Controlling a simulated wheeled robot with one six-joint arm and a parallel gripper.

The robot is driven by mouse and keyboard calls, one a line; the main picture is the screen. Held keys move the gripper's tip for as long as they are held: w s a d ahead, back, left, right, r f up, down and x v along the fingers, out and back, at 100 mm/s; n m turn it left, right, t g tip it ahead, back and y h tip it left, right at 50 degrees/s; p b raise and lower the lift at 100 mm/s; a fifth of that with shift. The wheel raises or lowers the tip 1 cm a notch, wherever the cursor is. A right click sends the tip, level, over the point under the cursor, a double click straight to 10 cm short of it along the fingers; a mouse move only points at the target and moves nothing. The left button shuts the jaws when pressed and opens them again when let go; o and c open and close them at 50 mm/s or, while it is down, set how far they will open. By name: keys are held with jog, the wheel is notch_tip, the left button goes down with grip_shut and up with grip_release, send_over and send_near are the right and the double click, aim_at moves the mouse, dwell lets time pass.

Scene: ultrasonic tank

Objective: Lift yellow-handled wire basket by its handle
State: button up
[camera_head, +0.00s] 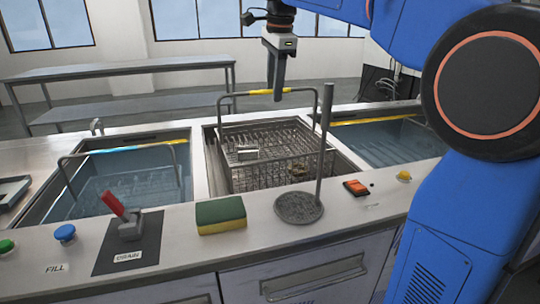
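The wire basket (245,150) sits in the middle tank, with several small items inside. Its yellow handle (256,93) stands upright above the tank on two grey uprights. My gripper (279,92) points straight down at the right half of this handle, and its dark fingers overlap the yellow bar. One finger hides the other from this side, so I cannot tell whether they are closed on the bar. The basket's lower part is within the tank, and its gap to the tank floor is not clear.
A grey rod on a round base (299,208) stands in front of the middle tank. A sponge (221,214) and red lever (113,203) are along the front.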

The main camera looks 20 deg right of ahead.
jog(key=shift+w+a+f, duration=0.1)
jog(key=shift+w+f, duration=0.15)
jog(key=shift+f, duration=0.7)
jog(key=shift+w+f, duration=0.3)
jog(key=shift+f, duration=0.65)
jog(key=shift+w+a+f, duration=0.1)
jog(key=shift+w+f, duration=0.15)
jog(key=shift+f, duration=0.7)
grip_shut()
